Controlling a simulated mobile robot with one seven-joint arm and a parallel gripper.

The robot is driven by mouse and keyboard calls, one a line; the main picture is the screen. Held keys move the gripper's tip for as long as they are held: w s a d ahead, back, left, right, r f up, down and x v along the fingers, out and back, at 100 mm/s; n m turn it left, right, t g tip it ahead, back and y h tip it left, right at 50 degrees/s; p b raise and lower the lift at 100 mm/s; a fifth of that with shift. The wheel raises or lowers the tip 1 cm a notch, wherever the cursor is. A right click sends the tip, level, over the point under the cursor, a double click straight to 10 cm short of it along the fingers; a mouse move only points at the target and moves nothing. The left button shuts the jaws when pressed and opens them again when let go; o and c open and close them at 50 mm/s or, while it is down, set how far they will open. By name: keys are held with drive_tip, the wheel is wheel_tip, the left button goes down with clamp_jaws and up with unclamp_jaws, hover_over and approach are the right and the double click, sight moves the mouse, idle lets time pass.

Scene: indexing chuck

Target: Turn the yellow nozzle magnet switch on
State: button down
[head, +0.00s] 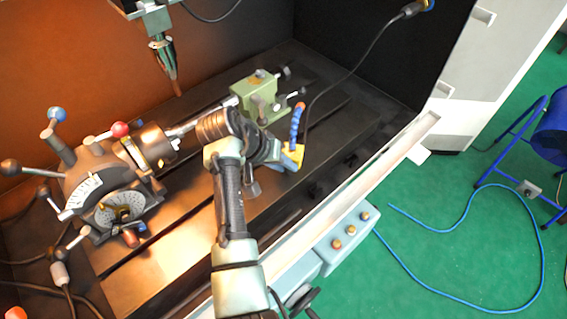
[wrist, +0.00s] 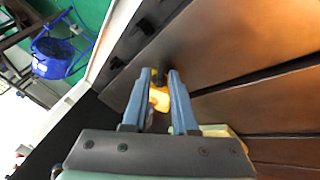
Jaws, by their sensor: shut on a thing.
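The yellow nozzle magnet (head: 293,154) stands on the machine bed near its front edge in the head view. A blue jointed hose (head: 296,124) with an orange tip rises from it. In the wrist view, part of its yellow body (wrist: 160,100) shows between my gripper's two blue fingers. My gripper (wrist: 160,76) is at the magnet, with its fingertips on either side of a small dark switch (wrist: 158,79), and it is shut on that. In the head view my arm hides the side of the magnet facing it. The switch's turn angle cannot be told.
An indexing chuck (head: 100,190) with several knobbed levers stands at the left. A green tailstock (head: 258,92) stands behind the magnet, and a spindle tool (head: 163,57) hangs above. The slotted bed (head: 170,240) is bare in front. A control box (head: 345,240) sits outside the front edge.

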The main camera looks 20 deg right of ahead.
drive_tip(key=p, duration=0.1)
drive_tip(key=t+y+p, duration=0.1)
drive_tip(key=p, duration=0.1)
drive_tip(key=shift+s+d+r+y, duration=0.2)
drive_tip(key=shift+d+r+y, duration=0.05)
drive_tip(key=shift+r+y, duration=0.1)
drive_tip(key=shift+s+d+f+m+t+y+p, duration=0.15)
drive_tip(key=shift+m+t+y+p, duration=0.15)
drive_tip(key=shift+y+p, duration=0.2)
drive_tip(key=shift+w+f+m+t+y+p, duration=0.1)
drive_tip(key=shift+m+t+y+p, duration=0.1)
drive_tip(key=shift+t+y+p, duration=0.25)
drive_tip(key=c, duration=1)
unclamp_jaws()
drive_tip(key=shift+o, duration=0.2)
drive_tip(key=v, duration=1.3)
